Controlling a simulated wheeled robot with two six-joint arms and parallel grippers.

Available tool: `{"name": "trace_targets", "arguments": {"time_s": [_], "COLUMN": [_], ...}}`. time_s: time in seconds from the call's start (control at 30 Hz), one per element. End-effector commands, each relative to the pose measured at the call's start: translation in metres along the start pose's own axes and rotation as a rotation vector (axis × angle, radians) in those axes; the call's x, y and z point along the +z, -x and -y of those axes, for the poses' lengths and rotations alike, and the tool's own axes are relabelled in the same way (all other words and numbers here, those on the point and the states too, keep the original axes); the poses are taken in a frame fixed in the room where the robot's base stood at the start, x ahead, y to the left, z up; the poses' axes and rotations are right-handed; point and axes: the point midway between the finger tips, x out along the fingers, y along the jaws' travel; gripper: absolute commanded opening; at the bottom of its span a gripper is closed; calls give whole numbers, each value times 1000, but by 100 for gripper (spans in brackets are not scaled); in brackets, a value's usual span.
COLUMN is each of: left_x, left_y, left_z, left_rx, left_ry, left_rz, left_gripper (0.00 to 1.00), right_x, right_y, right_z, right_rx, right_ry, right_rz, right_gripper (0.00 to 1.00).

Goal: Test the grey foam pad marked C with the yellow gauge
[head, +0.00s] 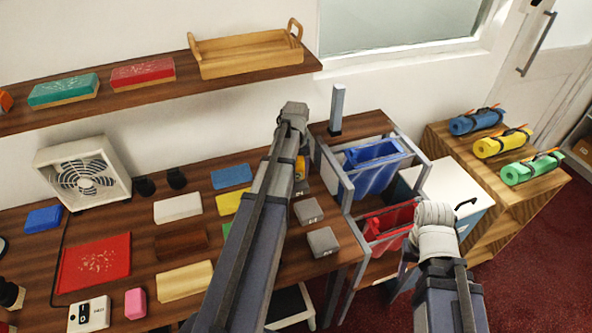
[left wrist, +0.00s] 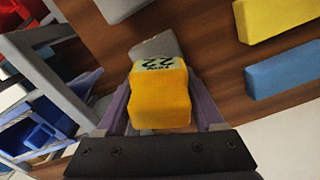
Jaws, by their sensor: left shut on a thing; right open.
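My left gripper (left wrist: 160,112) is shut on the yellow gauge (left wrist: 162,100), whose pale display shows dark digits, upside down in the left wrist view. A little of the yellow gauge also shows in the head view (head: 301,166), mostly hidden by my arm. A grey pad (left wrist: 157,45) lies just beyond the gauge's end; I cannot tell whether they touch. In the head view, grey pads lie at the counter's right end, one in the middle (head: 308,211) and one nearer (head: 322,242). Their letters are not readable. My right arm shows, but its gripper fingers do not.
Coloured blocks, including a blue one (head: 231,175) and a white one (head: 178,208), lie left of my left arm. A red tray (head: 94,262) and a fan (head: 84,174) are further left. Blue (head: 373,166) and red (head: 390,225) bins stand right of the counter.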

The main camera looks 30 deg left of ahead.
Motion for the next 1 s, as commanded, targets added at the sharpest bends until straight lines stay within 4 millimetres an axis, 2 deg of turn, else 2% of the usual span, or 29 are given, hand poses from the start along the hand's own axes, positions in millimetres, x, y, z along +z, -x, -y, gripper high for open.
{"name": "trace_targets", "arguments": {"time_s": [0.03, 0.5, 1.0], "left_x": [0, 0, 0], "left_y": [8, 43, 43], "left_z": [0, 0, 0], "left_rx": [0, 0, 0], "left_ry": [0, 0, 0], "left_rz": [0, 0, 0], "left_gripper": [18, 18, 18], "right_x": [0, 2, 2], "right_y": [8, 43, 43], "right_z": [-1, -4, -4], "right_rx": [0, 0, 0], "right_ry": [0, 0, 0], "right_rz": [0, 0, 0], "right_gripper": [50, 50, 50]}}
